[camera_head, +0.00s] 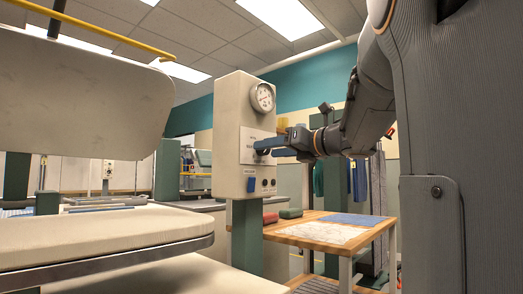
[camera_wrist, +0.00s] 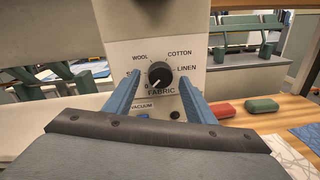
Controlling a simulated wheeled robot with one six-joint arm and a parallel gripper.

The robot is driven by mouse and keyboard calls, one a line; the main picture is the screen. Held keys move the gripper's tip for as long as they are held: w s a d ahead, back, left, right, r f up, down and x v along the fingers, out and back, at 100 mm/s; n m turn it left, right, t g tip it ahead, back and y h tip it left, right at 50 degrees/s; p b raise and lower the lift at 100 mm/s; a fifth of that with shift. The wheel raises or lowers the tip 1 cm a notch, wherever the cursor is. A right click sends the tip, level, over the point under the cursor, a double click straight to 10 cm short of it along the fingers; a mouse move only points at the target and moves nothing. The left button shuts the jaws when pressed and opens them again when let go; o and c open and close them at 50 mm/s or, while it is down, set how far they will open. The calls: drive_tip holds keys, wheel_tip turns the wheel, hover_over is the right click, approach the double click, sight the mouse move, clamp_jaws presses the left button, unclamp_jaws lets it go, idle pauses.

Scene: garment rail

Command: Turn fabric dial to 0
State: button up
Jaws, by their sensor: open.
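The black fabric dial (camera_wrist: 159,73) sits on the white control panel in the wrist view, above the word FABRIC. A pale mark on the knob points to the lower left, toward the printed 0. WOOL, COTTON and LINEN are printed around it; the label at left is partly hidden by a finger. My gripper (camera_wrist: 159,82) is open, its blue fingers on either side of the knob with gaps showing. I cannot tell how far the tips are from the panel. In the head view my gripper (camera_head: 268,147) is at the control box (camera_head: 229,110) and hides the dial.
A round gauge (camera_head: 262,97) is above the panel, and a blue button (camera_head: 250,184) is below. A pressing machine (camera_head: 100,235) fills the left. A wooden table (camera_head: 369,238) with cloths stands behind at the right. Red (camera_wrist: 229,109) and green (camera_wrist: 262,105) blocks lie on it.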

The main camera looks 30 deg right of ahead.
drive_tip(key=p+v, duration=0.1)
drive_tip(key=v, duration=0.6)
drive_tip(key=shift+s, duration=0.2)
drive_tip(key=shift+r, duration=0.1)
